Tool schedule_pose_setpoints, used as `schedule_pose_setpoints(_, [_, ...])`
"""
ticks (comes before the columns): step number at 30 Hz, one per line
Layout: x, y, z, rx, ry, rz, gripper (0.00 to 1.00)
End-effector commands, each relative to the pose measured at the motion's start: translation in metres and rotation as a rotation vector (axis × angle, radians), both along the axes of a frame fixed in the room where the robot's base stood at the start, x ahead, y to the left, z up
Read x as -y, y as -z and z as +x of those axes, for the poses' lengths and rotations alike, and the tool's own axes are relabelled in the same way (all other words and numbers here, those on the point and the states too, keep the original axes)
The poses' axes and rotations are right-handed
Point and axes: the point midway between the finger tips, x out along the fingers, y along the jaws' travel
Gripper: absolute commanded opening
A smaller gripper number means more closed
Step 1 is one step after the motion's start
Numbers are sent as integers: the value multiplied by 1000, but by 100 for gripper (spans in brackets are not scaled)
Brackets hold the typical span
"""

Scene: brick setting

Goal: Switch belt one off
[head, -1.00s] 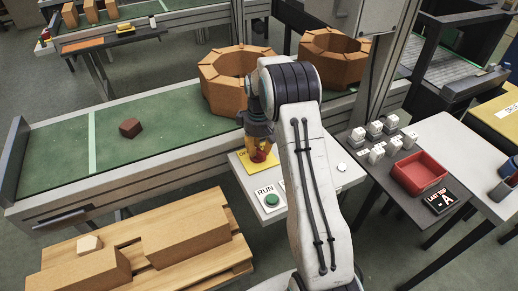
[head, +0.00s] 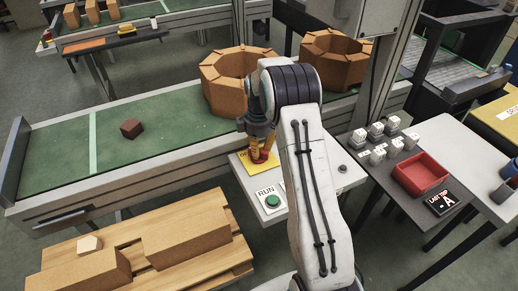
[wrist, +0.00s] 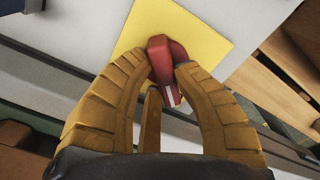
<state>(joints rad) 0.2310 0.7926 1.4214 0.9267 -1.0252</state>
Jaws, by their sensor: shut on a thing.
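A red switch handle (wrist: 160,52) sits on a yellow plate (wrist: 207,25) in the wrist view. My gripper (wrist: 166,70) is shut on the handle, with one orange finger on each side of it. In the head view the red handle (head: 262,158) shows between the fingers above the yellow plate (head: 246,168), on the grey panel beside the belt. The plate's lettering is mostly hidden by the gripper. Belt one cannot be named for sure; the green belt (head: 60,170) beside the panel carries a dark brown block (head: 131,129) and ring-shaped brick stacks (head: 222,85).
A green RUN button (head: 272,201) is just in front of the plate. A small round lamp (head: 342,169), now dark, is at the panel's right. A pallet with bricks (head: 185,240) stands front left. A red tray (head: 420,174) and white blocks (head: 376,132) are on the right table.

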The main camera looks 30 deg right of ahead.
Motion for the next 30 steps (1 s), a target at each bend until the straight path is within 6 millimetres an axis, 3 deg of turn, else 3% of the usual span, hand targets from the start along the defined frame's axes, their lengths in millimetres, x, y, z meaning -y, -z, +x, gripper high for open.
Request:
schedule_pose_setpoints(10, [-1, 2, -2, -6, -5, 2, 0])
schedule_pose_setpoints(11, [-1, 2, -2, -6, -5, 2, 27])
schedule_pose_setpoints(19, [0, 1, -1, -4, -4, 1, 51])
schedule_pose_setpoints(30, [0, -4, 0, 1, -3, -1, 53])
